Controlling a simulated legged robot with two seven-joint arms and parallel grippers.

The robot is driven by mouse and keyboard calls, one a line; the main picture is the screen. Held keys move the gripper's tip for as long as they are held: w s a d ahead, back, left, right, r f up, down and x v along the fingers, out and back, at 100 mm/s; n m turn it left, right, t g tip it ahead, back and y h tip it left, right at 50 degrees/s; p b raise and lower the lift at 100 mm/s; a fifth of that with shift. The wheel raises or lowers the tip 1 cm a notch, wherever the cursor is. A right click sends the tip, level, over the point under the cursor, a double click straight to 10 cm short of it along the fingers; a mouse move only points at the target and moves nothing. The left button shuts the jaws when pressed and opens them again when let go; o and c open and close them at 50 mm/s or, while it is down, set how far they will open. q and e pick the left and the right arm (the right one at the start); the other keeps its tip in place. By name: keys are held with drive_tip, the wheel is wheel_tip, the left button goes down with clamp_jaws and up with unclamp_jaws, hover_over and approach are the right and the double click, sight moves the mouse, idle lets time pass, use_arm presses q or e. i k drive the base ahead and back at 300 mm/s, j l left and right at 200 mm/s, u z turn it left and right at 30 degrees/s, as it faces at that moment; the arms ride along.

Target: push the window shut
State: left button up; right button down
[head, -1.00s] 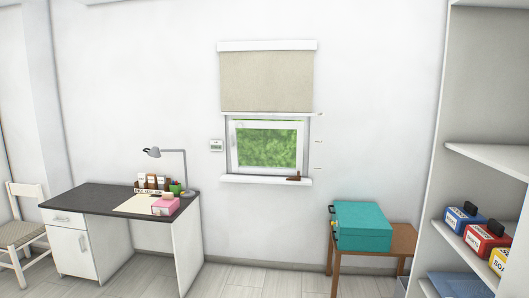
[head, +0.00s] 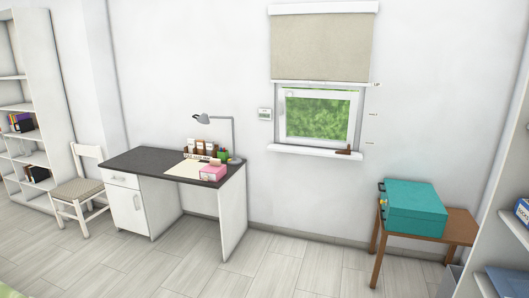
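The window (head: 318,117) is in the wall right of the picture's centre, a white frame with green foliage behind the glass. From this distance I cannot tell how far its sash stands open. A beige blind (head: 321,47) hangs over its upper part. A white sill (head: 310,151) runs below it, with a small dark brown object (head: 344,151) at its right end. Neither of my grippers shows in the head view.
A dark-topped desk (head: 140,161) with a lamp (head: 203,118) and pink box (head: 213,171) stands left of the window, a chair (head: 80,188) beside it. A teal case (head: 415,207) sits on a brown side table (head: 462,225) at right. Floor (head: 290,270) in front is clear.

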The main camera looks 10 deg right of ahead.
sight(322, 41)
drive_tip(key=i, duration=2.7)
